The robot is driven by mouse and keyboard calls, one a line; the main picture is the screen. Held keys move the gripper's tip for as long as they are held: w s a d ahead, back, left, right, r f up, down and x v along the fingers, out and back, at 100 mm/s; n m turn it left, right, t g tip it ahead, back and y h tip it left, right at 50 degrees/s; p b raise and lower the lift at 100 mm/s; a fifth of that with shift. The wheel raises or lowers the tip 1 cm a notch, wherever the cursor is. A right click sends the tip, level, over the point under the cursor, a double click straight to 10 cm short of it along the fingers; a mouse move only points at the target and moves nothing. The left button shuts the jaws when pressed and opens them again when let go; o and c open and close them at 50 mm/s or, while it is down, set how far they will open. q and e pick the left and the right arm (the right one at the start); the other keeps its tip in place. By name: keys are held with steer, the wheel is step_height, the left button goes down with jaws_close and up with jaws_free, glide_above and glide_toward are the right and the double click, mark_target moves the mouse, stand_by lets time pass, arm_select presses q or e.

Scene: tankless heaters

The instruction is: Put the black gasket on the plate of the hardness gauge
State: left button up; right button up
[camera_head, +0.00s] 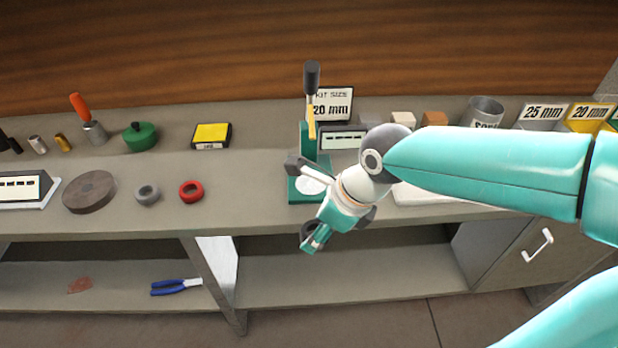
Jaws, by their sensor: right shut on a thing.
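The hardness gauge (308,142) stands on the bench with a teal base and column and an upright black-handled lever. Its round pale plate (309,186) is bare where I can see it; my right arm passes close to its right side. My right gripper (314,240) points down and left, in front of the bench's front edge in the picture. It is shut on the black gasket (306,229), a dark ring partly hidden by the fingers. The gasket appears below the plate in the picture, apart from it. My left gripper is out of view.
A red ring (191,191), a grey ring (147,194) and a dark round disc (90,192) lie left of the gauge. A yellow-topped box (211,136) sits behind. A metal cup (485,112) and size signs stand right. Blue-handled pliers (176,287) lie on the lower shelf.

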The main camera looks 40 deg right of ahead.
steer(key=p, duration=0.3)
glide_above(309, 182)
steer(key=s, duration=0.1)
steer(key=shift+s+d, duration=0.1)
steer(key=shift+d, duration=0.3)
steer(key=shift+f, duration=1.8)
steer(key=shift+f, duration=0.1)
steer(key=o, duration=1.3)
steer(key=shift+c, duration=0.2)
